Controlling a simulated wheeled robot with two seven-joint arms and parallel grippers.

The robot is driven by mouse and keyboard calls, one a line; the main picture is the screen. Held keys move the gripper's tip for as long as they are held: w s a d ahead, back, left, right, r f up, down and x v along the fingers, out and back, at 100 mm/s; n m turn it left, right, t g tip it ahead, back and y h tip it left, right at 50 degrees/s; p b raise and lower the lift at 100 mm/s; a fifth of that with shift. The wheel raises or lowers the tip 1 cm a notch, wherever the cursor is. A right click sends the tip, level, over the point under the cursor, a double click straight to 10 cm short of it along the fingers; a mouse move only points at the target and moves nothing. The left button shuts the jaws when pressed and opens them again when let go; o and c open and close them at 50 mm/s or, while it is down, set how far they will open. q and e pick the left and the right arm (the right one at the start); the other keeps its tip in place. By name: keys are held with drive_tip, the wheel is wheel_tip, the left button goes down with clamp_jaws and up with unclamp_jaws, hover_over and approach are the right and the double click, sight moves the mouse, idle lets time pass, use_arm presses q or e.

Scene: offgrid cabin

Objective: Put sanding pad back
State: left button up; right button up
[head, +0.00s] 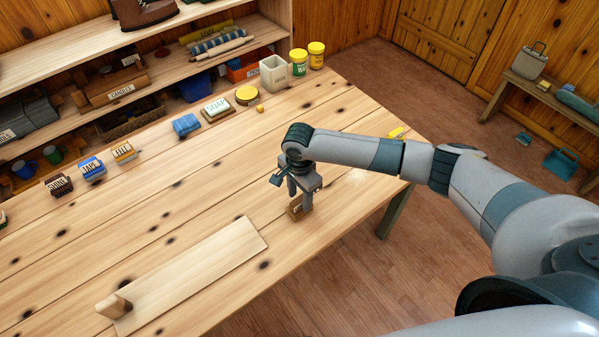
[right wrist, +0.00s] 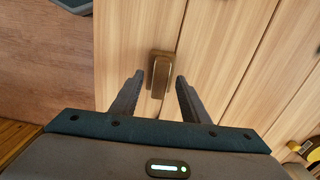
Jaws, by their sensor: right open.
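A small brown block, which looks like the sanding pad (head: 294,212), lies on the wooden table (head: 215,190) near its front right edge. It shows in the right wrist view (right wrist: 161,68) just beyond and between the fingertips. My right gripper (head: 300,200) points down at the block from above. In the right wrist view its fingers (right wrist: 160,82) are apart, one on each side of the block's near end, with gaps to it. Whether the fingers reach down beside it is hard to tell. My left gripper is not in view.
A pale board (head: 195,275) with a wooden knob (head: 114,306) lies at the table's front. The middle is clear.

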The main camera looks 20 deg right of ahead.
wheel_tip(320, 180, up, 17)
drive_tip(key=b, duration=0.3)
drive_tip(key=shift+f, duration=0.2)
idle(0.4)
